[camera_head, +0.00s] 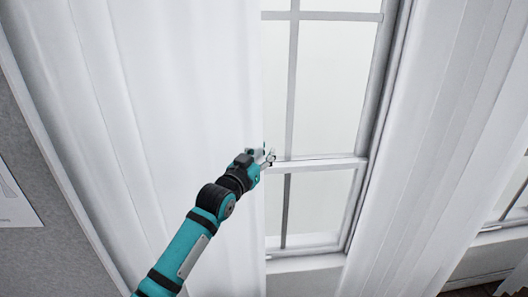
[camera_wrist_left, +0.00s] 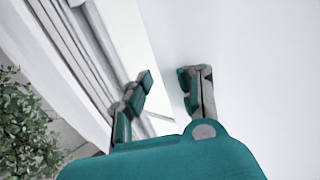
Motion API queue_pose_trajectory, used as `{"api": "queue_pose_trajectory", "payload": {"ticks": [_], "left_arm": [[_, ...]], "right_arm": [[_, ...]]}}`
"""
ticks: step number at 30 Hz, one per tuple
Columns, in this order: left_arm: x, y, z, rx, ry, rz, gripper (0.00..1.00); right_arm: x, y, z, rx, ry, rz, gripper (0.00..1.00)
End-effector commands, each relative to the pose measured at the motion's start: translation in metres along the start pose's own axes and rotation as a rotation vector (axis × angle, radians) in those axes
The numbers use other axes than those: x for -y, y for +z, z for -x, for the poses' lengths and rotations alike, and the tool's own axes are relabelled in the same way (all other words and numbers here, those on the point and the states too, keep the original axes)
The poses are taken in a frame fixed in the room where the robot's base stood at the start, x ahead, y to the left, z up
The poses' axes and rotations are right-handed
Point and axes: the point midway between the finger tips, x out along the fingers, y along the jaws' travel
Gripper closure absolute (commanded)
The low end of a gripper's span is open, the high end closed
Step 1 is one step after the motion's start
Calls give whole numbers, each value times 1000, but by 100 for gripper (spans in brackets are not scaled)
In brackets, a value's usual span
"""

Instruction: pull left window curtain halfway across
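The left window curtain (camera_head: 165,90) is a white pleated sheet hanging over the left part of the window in the head view. Its right edge runs down beside the upright window bar. My left gripper (camera_head: 267,155) is at this edge, about level with the window's cross rail. In the left wrist view my left gripper (camera_wrist_left: 164,82) has its two fingers apart, with a gap between them. The curtain (camera_wrist_left: 262,60) fills the right side there, and its edge runs between the fingers. Whether they touch the cloth is not clear. My right gripper is not in view.
The window (camera_head: 330,85) has a pale frame and a sill (camera_head: 305,264) below. A right white curtain (camera_head: 425,130) hangs on its other side. A grey wall (camera_head: 25,120) is at far left. The left wrist view shows a green plant (camera_wrist_left: 28,125) at lower left.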

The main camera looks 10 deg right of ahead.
Motion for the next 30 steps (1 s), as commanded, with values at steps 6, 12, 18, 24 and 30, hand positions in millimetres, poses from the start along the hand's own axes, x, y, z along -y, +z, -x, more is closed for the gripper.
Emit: {"api": "queue_pose_trajectory", "payload": {"ticks": [6,12,18,24,30], "left_arm": [[1,-4,0,-7,-1,-2,64],[2,-5,2,-9,-2,-2,64],[2,-4,24,-9,-2,-3,64],[2,-3,67,-8,-3,-2,64],[1,-2,103,-7,-2,-2,64]], "right_arm": [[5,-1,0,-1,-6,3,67],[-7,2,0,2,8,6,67],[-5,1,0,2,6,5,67],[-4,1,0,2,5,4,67],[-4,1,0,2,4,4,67]]}}
